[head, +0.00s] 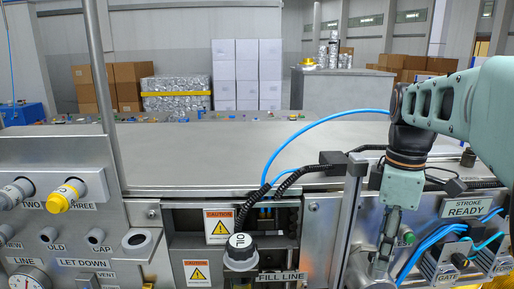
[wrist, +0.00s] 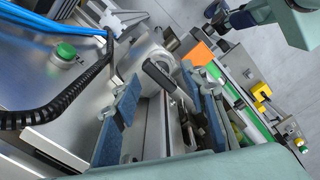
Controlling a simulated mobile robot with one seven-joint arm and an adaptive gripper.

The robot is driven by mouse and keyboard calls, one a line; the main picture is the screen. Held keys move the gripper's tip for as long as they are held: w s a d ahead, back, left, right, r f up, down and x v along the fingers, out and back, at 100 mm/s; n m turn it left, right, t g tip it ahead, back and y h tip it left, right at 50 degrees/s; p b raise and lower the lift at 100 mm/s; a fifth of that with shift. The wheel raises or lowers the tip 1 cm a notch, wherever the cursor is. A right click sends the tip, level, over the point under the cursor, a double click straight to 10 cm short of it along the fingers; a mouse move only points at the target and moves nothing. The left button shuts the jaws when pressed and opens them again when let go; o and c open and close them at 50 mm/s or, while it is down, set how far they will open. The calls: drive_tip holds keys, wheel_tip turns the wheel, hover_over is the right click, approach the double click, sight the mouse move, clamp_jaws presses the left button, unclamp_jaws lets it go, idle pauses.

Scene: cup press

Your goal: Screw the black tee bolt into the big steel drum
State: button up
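My gripper (head: 384,258) points down at the right of the head view, in front of the machine. In the wrist view its two blue-padded fingers (wrist: 163,98) are wide apart, so it is open. A dark bar that looks like the black tee bolt (wrist: 160,76) lies slantwise between and beyond the fingers, with no clear contact. It appears to sit at a round steel body, likely the big steel drum (wrist: 137,58). In the head view a steel curve of this body (head: 358,268) shows beside my fingers; the bolt is not clearly visible there.
Blue hoses (wrist: 55,27) and a black corrugated cable (wrist: 50,112) run left of the fingers. A green button (wrist: 65,51) is on the steel panel. The steel worktop (head: 220,155) is largely clear.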

wheel_tip(320, 180, up, 9)
drive_tip(key=p, duration=0.6)
drive_tip(key=shift+f, duration=0.15)
drive_tip(key=shift+w+f, duration=0.1)
